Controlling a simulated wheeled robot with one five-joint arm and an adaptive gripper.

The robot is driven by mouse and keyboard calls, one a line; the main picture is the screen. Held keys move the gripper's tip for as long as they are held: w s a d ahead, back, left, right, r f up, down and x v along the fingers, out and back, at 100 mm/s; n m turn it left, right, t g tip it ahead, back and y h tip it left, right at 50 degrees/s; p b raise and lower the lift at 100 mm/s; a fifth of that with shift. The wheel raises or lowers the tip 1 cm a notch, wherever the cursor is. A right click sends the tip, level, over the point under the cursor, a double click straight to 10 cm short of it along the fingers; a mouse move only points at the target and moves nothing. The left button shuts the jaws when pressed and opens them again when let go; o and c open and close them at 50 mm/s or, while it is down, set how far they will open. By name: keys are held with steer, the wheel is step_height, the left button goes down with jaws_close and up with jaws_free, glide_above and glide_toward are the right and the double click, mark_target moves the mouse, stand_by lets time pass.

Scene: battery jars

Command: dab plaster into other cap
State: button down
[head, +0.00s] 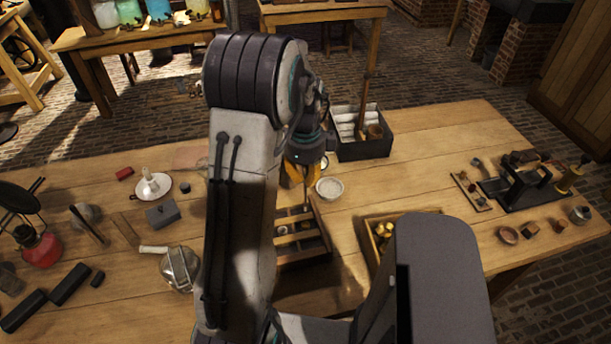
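My gripper (304,182) is over the middle of the table, its yellow-orange fingers pointing down. A thin dark tool (306,199) runs down from between the fingertips, and they appear shut on it. Its lower end is over the far part of a wooden compartment tray (318,256). Small round pieces, perhaps the caps, lie in the tray; they are too small to tell apart, and my arm hides the tray's left side. A white bowl (329,188) with pale contents, likely the plaster, stands just right of the gripper. Whether plaster is on the tool cannot be seen.
A dark box (362,150) with pale items stands behind the bowl. A wooden box (377,222) with brass pieces is partly hidden by my body. A white candle dish (153,187) and a red lamp (42,250) stand left. A black bench tool (527,185) stands right. The right-centre table is clear.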

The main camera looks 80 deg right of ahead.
mark_target(306, 190)
steer(key=shift+f+b, duration=1.7)
steer(key=shift+f, duration=0.7)
steer(key=shift+f+b, duration=1.55)
steer(key=shift+f, duration=0.1)
stand_by(1.2)
steer(key=shift+r, duration=0.1)
stand_by(0.8)
steer(key=shift+r+p, duration=2.9)
steer(key=shift+r, duration=0.85)
